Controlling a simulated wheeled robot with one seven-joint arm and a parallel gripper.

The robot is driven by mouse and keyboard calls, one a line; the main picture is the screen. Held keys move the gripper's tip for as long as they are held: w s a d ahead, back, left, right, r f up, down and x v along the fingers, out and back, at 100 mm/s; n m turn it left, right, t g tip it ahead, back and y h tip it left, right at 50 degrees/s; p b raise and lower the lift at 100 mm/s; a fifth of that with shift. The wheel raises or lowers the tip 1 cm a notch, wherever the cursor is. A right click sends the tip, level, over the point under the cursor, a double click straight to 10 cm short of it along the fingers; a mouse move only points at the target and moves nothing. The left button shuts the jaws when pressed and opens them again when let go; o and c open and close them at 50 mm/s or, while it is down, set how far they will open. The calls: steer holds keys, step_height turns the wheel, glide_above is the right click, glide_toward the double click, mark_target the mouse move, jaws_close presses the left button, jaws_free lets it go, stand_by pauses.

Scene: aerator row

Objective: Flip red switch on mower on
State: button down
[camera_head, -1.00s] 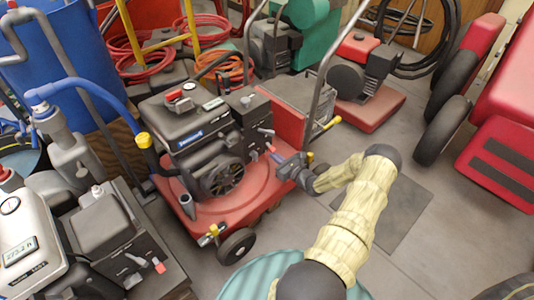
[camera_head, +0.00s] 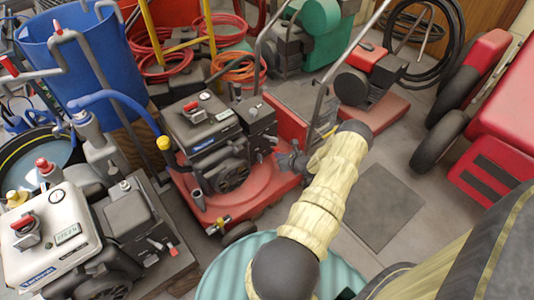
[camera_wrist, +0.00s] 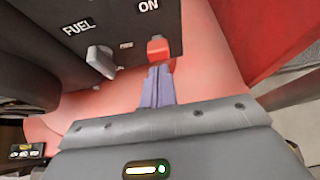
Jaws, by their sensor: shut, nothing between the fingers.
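The mower has a red deck (camera_head: 262,188) and a black engine (camera_head: 200,128), and stands at the centre of the head view. In the wrist view its black panel (camera_wrist: 135,20) carries FUEL and ON labels. The red switch (camera_wrist: 158,47) sits just below ON, and a grey lever (camera_wrist: 101,60) is under FUEL. My gripper (camera_wrist: 157,72) is shut and empty, its fingertips right below the red switch. Whether they touch it I cannot tell. In the head view my gripper (camera_head: 282,158) is at the engine's right side, its fingertips hard to make out.
A white-and-black engine unit (camera_head: 55,235) stands at the lower left, and a blue barrel (camera_head: 95,65) behind it. Red machinery (camera_head: 500,130) with black wheels is at the right. Open floor (camera_head: 375,205) lies right of my arm.

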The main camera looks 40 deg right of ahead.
steer(key=shift+r+p, duration=0.75)
steer(key=shift+r, duration=0.05)
steer(key=s+r+p, duration=0.7)
steer(key=p, duration=0.2)
steer(key=shift+a, duration=0.25)
stand_by(0.3)
steer(key=shift+w+r, duration=0.1)
stand_by(0.4)
